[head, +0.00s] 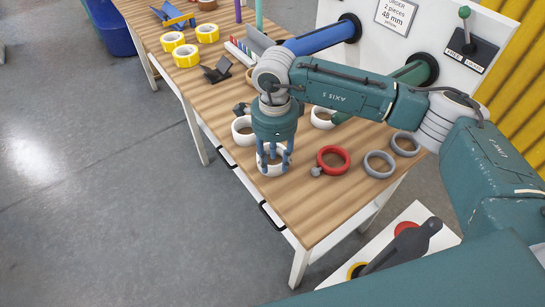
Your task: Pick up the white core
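Three white cores show on the wooden table. One white core (273,172) is directly below my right gripper (275,160), near the table's front edge. The gripper points down, and its blue fingers stand apart and overlap this core in the picture. I cannot tell whether they press on it, and the core seems to rest on the table. A second white core (242,138) lies just left of the gripper. A third white core (322,125) lies behind it to the right, partly hidden by the arm. My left gripper is not in view.
A red ring (333,151) and two grey rings (379,157) lie right of the gripper. Yellow tape rolls (187,55) and a dark holder (217,70) stand farther left. A blue roll (322,37) sits on a spindle of the white back panel (345,60). The table's front right corner is clear.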

